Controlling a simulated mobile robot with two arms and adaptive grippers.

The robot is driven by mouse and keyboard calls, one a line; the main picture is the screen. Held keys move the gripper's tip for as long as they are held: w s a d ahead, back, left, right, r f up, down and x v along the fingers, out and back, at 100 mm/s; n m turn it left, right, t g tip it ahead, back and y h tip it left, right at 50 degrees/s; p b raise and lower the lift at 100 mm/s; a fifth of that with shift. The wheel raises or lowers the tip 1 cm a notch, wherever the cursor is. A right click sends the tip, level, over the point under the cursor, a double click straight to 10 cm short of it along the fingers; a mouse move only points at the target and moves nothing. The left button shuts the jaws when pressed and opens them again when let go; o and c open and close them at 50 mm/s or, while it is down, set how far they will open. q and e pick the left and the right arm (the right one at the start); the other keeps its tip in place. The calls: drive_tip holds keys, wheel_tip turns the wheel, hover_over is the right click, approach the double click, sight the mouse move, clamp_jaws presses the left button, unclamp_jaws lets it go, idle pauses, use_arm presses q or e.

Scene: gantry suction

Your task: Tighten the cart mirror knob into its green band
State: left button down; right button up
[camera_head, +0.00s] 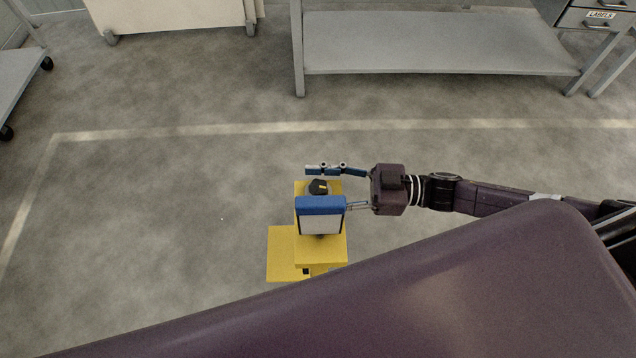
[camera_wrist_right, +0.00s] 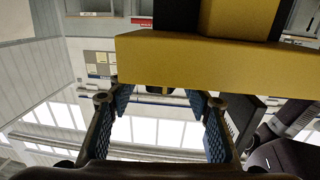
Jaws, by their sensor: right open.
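The yellow cart (camera_head: 281,250) stands low in front of me, with a mirror (camera_head: 320,206) that has a blue top edge and a pale face. A dark knob (camera_head: 318,187) with a small yellow mark sits just behind the mirror. No green band can be made out. My right gripper (camera_head: 335,187) is open and reaches in from the right, one blue finger behind the knob and the other partly hidden by the mirror. My left gripper is out of view.
A grey shelf table (camera_head: 440,42) stands at the back, with a pale cabinet (camera_head: 170,15) to its left. A wheeled grey cart (camera_head: 18,75) is at far left. The floor around the yellow cart is clear inside a pale line (camera_head: 230,129).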

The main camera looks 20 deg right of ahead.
drive_tip(key=v, duration=1.2)
